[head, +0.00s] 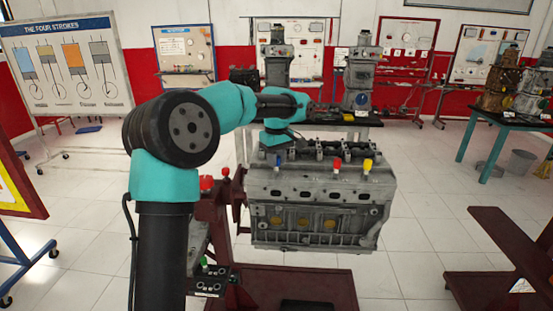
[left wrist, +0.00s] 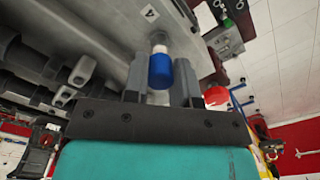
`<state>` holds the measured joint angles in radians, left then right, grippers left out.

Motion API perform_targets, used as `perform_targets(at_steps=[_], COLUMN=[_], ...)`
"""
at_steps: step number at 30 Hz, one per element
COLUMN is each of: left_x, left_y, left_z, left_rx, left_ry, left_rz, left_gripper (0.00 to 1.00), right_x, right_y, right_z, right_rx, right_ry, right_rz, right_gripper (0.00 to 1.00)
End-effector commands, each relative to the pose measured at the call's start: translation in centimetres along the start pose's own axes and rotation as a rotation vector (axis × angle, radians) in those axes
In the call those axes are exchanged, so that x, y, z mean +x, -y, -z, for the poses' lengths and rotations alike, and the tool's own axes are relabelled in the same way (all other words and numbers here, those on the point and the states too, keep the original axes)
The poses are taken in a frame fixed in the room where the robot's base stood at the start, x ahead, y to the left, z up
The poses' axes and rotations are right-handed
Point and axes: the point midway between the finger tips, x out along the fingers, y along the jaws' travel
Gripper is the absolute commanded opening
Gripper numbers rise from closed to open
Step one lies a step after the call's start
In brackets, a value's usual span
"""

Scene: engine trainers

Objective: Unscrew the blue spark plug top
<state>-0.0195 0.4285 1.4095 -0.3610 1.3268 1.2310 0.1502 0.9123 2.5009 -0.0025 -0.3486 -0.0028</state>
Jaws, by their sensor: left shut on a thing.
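The blue spark plug top (left wrist: 160,71) sits between the two grey fingers of my left gripper (left wrist: 160,84) in the left wrist view, with a pale plug part showing just beyond it at the engine block (left wrist: 110,30). My left gripper (head: 277,152) is shut on the blue top at the upper left edge of the engine block (head: 310,190) in the head view. Only a little of the blue top (head: 278,161) shows there below the gripper. A red top (head: 337,164) and a yellow top (head: 368,163) stand to its right. My right gripper is not in view.
The engine hangs on a dark red stand (head: 290,287) with red knobs (head: 207,183) at its left. A whiteboard (head: 70,65) stands at the left. A table with engine parts (head: 510,120) is at the right.

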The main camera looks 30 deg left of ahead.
Motion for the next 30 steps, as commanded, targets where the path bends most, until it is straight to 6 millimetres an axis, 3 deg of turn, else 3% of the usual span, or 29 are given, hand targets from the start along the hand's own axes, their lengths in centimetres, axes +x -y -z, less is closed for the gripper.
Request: perform_targets(at_steps=[11, 26, 27, 30], left_x=[0.0, 0.0, 0.0, 0.0], left_y=[-0.01, -0.01, -0.01, -0.01], left_z=[0.0, 0.0, 0.0, 0.0], left_rx=[-0.191, -0.216, -0.216, -0.216], left_ry=[0.0, 0.0, 0.0, 0.0], left_rz=[0.0, 0.0, 0.0, 0.0], left_gripper=[0.02, 0.02, 0.28, 0.38], right_x=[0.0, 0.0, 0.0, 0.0], right_y=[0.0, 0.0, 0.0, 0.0], right_z=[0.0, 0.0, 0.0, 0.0], right_rx=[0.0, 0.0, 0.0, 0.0], right_ry=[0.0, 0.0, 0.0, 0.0], right_rz=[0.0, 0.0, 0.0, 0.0], right_gripper=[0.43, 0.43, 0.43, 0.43])
